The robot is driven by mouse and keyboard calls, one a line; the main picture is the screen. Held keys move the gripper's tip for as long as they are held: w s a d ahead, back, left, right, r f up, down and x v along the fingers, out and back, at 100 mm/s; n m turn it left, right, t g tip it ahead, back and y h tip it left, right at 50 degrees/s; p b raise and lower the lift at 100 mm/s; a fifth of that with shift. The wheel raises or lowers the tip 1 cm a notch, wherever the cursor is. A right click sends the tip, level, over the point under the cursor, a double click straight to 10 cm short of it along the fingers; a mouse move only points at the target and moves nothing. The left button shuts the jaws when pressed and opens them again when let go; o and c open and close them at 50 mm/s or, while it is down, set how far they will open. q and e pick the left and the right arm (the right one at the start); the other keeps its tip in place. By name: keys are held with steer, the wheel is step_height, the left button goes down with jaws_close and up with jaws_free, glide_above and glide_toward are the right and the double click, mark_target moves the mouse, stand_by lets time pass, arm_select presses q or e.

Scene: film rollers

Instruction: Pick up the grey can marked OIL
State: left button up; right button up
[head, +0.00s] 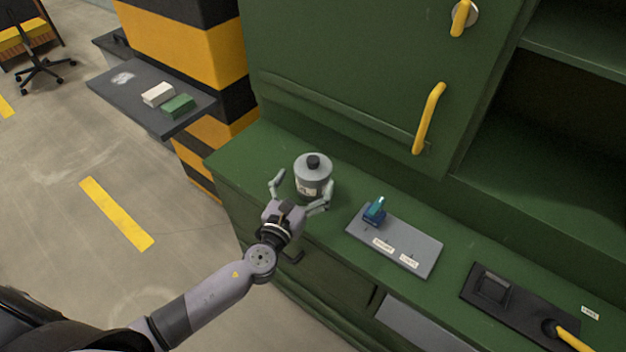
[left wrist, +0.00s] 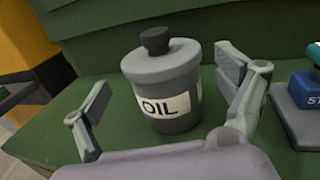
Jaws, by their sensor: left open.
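The grey can (head: 313,172) with a black knob on its lid stands upright on the green counter. In the left wrist view the can (left wrist: 166,92) shows a white label reading OIL, facing me. My left gripper (head: 303,191) is open, with one finger on each side of the can. In the left wrist view the fingers of the left gripper (left wrist: 168,98) stand apart, with gaps between them and the can's sides. The can rests on the counter. My right gripper is not in view.
A grey plate (head: 400,245) with a blue-teal device (head: 375,211) lies right of the can. A black panel (head: 520,305) with a yellow lever is farther right. The green cabinet (head: 350,70) rises behind. A side shelf (head: 140,95) holds white and green blocks.

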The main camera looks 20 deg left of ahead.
mark_target(313, 170)
arm_select(q)
steer(key=w, duration=0.4)
steer(key=shift+w+d+p, duration=0.3)
steer(key=shift+s, duration=0.1)
steer(key=shift+c, duration=0.2)
steer(key=shift+c, duration=0.6)
steer(key=c, duration=0.9)
